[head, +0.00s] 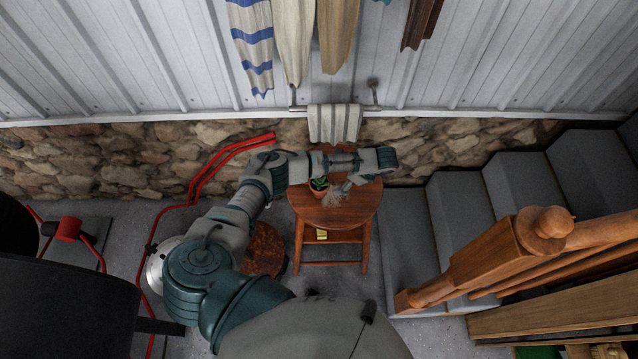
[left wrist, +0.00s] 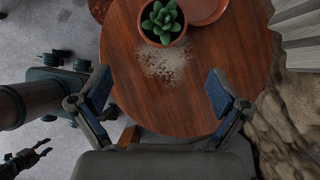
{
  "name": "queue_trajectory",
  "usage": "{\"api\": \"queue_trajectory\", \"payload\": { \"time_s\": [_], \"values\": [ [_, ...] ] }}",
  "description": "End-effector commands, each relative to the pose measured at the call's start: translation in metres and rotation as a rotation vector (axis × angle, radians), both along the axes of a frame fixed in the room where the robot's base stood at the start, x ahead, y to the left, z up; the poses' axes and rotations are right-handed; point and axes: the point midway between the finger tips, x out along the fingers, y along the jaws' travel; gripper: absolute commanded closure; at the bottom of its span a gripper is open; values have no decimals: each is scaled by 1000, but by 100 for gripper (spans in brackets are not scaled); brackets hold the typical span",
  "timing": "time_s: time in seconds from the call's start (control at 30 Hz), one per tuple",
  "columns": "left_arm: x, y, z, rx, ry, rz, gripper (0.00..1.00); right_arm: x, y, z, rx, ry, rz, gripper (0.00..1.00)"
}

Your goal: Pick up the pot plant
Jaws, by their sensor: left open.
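The pot plant is a green succulent in a small terracotta pot (head: 319,189) on a round wooden stool (head: 350,215). In the left wrist view the plant (left wrist: 162,20) is at the top middle, beyond my fingertips. My left gripper (head: 345,190) is over the stool, just right of the pot in the head view, and partly hidden by its own arm. In the left wrist view my left gripper (left wrist: 158,92) has its two fingers wide apart with nothing between them. A dark claw-like shape at that view's lower left may be my right gripper (left wrist: 32,157).
A terracotta saucer (left wrist: 207,8) lies beside the pot, and pale grains (left wrist: 165,63) are spilled on the stool top. A striped towel (head: 335,122) hangs behind the stool. Grey stairs (head: 460,205) with a wooden banister (head: 500,255) stand right; a dark barrel stove (head: 65,305) stands left.

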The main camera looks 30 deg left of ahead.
Motion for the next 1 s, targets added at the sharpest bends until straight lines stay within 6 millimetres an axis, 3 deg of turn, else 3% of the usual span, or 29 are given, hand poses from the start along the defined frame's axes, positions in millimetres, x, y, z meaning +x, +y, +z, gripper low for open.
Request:
{"api": "queue_trajectory", "payload": {
  "time_s": [0.33, 0.63, 0.83, 1.0],
  "values": [
    [-5, 43, -66, 2, -1, 0, 1, 1, 0, 4, 0, 1, 0, 60],
    [-7, 59, -88, 3, -1, 1, 1, 2, 0, 6, 1, 2, 0, 60],
    [-9, 77, -114, 2, -1, -1, 1, 2, 1, 6, 1, 2, -1, 60],
    [-9, 82, -122, 0, -3, -2, 1, 2, 1, 6, 1, 2, -1, 60]
  ]
}}
